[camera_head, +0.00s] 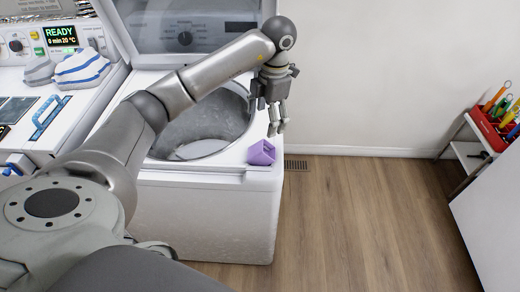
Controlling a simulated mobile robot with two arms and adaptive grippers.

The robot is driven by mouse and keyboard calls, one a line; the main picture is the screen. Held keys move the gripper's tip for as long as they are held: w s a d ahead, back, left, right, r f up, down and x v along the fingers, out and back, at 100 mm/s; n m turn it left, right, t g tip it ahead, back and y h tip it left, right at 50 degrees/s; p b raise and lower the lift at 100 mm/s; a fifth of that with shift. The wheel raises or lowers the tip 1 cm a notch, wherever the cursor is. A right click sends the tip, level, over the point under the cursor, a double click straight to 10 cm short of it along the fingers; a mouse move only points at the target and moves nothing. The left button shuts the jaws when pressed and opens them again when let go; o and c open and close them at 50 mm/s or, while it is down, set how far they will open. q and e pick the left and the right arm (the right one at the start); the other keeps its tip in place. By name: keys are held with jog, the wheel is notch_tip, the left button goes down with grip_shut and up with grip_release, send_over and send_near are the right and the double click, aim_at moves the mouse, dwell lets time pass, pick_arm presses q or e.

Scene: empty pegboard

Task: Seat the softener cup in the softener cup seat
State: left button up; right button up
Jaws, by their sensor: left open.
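A small purple cup (262,153), which looks like the softener cup, sits tilted on the front right corner of the white washer's top. My left gripper (277,132) is open and points down just above and slightly right of the cup, with nothing between its fingers. I cannot tell whether a fingertip touches the cup. The washer (208,215) has its lid raised and its metal drum (208,125) open. I cannot make out the softener cup seat; my left arm covers part of the drum opening. My right gripper is not in view.
The raised lid (185,40) stands behind the drum. On the left are a control panel with a READY display (61,36), a blue-and-white striped cloth (82,68) and a blue brush-like item (48,118). A red tool caddy (490,128) is at right. The floor between is clear.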

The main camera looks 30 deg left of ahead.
pick_arm(q)
jog(key=m+p, duration=0.1)
jog(key=m, duration=0.4)
jog(key=m+p, duration=0.2)
jog(key=p, duration=0.1)
send_over(262, 145)
jog(key=shift+y, duration=0.3)
jog(key=f, duration=0.6)
jog(key=shift+w+d, duration=0.1)
jog(key=shift+d, duration=0.3)
jog(key=f, duration=0.1)
jog(key=f+p, duration=0.1)
jog(key=f, duration=0.1)
jog(key=shift+a+f, duration=0.15)
jog(key=shift+a, duration=0.1)
jog(key=shift+a+f, duration=0.1)
jog(key=shift+f, duration=0.3)
jog(key=shift+c, duration=0.3)
jog(key=c, duration=1)
